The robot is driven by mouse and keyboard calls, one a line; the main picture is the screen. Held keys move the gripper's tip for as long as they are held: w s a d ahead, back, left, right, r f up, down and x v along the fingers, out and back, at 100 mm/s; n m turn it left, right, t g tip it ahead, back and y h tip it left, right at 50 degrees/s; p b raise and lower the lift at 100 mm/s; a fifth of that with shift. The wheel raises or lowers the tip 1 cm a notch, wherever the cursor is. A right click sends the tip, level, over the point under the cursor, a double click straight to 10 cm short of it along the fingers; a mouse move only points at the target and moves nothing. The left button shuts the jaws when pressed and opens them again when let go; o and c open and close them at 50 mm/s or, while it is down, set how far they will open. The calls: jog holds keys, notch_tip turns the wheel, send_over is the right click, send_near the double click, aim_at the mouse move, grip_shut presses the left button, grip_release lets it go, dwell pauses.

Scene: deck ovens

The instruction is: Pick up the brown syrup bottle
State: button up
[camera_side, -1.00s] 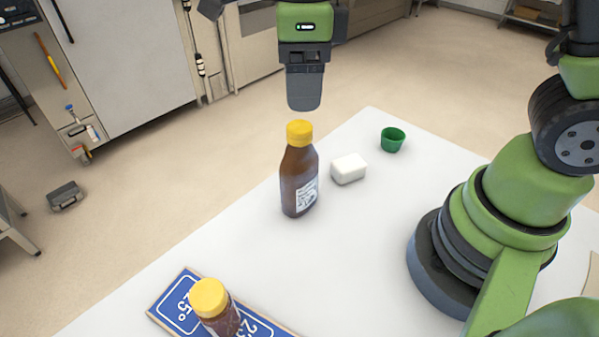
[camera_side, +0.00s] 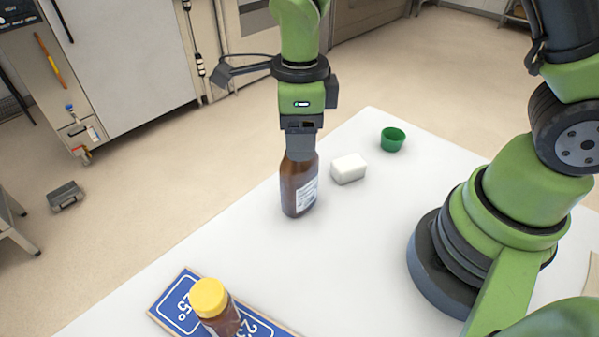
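A brown bottle with a white label (camera_side: 299,188) stands upright on the white table. Its yellow cap and neck are hidden behind my gripper (camera_side: 301,148). My gripper points straight down over the bottle's top, with a grey finger in front of the neck. Only one finger shows clearly, so I cannot tell whether it is open or closed on the bottle. A second brown bottle with a yellow cap (camera_side: 210,297) stands on a blue sign board at the front.
A white block (camera_side: 348,169) lies just right of the bottle. A green cup (camera_side: 392,139) stands farther back right. The blue sign board (camera_side: 176,301) lies at the table's front left. The table (camera_side: 345,255) is clear between the bottle and my base.

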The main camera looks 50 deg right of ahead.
grip_shut()
jog(key=shift+r, duration=0.1)
